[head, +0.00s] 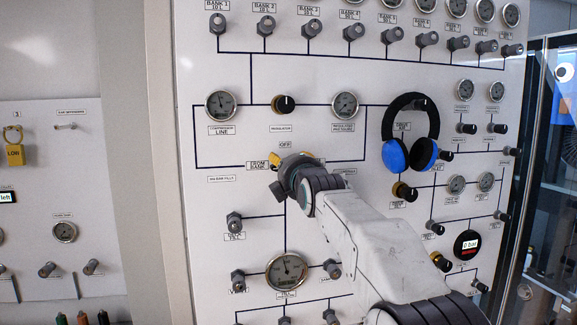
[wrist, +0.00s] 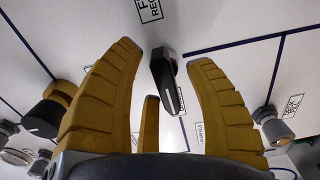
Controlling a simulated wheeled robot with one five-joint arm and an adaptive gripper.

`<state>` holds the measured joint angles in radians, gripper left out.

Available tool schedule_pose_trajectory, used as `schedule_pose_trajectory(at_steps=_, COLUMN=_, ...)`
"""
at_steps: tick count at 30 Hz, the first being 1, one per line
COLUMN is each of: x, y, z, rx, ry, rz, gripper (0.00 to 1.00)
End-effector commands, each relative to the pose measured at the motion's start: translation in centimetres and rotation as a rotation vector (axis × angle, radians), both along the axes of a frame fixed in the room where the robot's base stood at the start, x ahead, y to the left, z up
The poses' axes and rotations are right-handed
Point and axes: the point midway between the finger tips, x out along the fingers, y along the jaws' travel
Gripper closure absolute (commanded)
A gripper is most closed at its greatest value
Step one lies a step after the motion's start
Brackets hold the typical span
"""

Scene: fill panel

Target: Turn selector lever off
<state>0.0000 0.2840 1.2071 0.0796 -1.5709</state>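The selector lever (wrist: 166,84) is a dark grey handle with a white line along it, standing out from the white panel in the wrist view. My gripper (wrist: 165,58) is open, with its yellow ribbed fingers on either side of the lever. A gap shows between the lever and each finger, so I see no contact. A third, shorter finger shows below and left of the lever. In the head view my gripper (head: 288,158) is at the panel beside the "FROM BANK" label, and it hides the lever.
Blue-black headphones (head: 396,150) hang on the panel right of my gripper. A regulator knob (head: 284,104) sits above it between two gauges. In the wrist view a black knob (wrist: 42,118) is at left and a grey valve knob (wrist: 275,130) at right.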

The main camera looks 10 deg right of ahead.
Motion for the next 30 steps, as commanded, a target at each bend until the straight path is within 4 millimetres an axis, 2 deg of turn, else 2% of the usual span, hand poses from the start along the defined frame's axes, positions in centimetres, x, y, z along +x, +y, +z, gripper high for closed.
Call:
schedule_pose_trajectory(at_steps=2, x=-0.02, y=0.00, z=0.01, rx=0.000, ry=0.000, rz=0.000, gripper=0.59)
schedule_pose_trajectory(at_steps=16, x=-0.02, y=0.00, z=0.00, rx=0.000, ry=0.000, rz=0.000, gripper=1.00)
schedule_pose_trajectory(at_steps=25, x=-0.02, y=-0.01, z=-0.02, rx=0.022, ry=0.000, rz=0.000, gripper=1.00)
schedule_pose_trajectory(at_steps=30, x=-0.01, y=-0.05, z=-0.06, rx=0.098, ry=-0.001, rz=-0.001, gripper=1.00)
